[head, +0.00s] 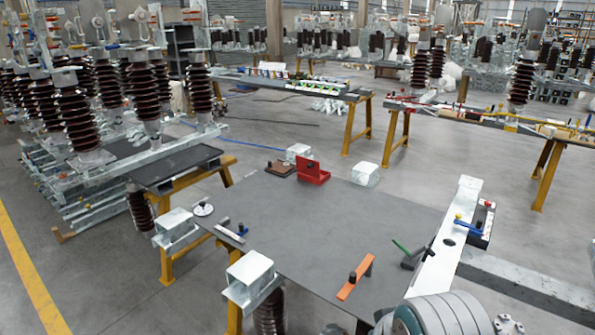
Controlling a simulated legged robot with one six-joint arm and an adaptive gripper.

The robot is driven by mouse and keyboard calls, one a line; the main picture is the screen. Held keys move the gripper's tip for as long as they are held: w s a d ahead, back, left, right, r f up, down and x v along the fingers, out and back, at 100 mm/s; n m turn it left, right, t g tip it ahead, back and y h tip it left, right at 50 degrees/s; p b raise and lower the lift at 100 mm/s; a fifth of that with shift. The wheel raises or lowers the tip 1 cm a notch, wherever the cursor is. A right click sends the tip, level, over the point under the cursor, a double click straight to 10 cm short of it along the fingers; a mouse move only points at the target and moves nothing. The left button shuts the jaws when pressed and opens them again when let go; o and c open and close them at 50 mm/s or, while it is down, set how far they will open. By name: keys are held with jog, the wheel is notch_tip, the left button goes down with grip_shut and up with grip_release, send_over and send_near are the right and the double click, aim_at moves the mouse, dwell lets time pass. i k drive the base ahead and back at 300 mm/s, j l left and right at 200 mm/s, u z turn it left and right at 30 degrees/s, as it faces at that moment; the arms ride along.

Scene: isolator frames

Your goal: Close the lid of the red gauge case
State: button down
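The red gauge case (314,178) sits near the far edge of a dark grey table top (300,225). Its lid (305,165) stands raised at the back left of the case, so the case is open. The inside of the case is too small to make out. My gripper is not in view.
A brown block with a dark knob (279,168) lies just left of the case. A pale beam (448,240) borders the right. The middle of the table is clear.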

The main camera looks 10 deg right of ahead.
aim_at(306, 168)
jog(key=i+j+z, duration=0.1)
jog(key=j, duration=0.45)
jog(key=i+j+z, duration=0.15)
jog(key=j, duration=0.4)
jog(key=i+j+z, duration=0.1)
jog(key=j, duration=0.4)
jog(key=j+z, duration=0.1)
jog(key=j, duration=0.5)
jog(key=i+j+z, duration=0.15)
jog(key=i+j, duration=0.15)
jog(key=i+j+z, duration=0.1)
jog(key=i+j, duration=0.2)
jog(key=j, duration=0.15)
jog(key=i+j+z, duration=0.15)
jog(key=i+j, duration=0.4)
jog(key=i+z, duration=0.05)
jog(key=i, duration=0.05)
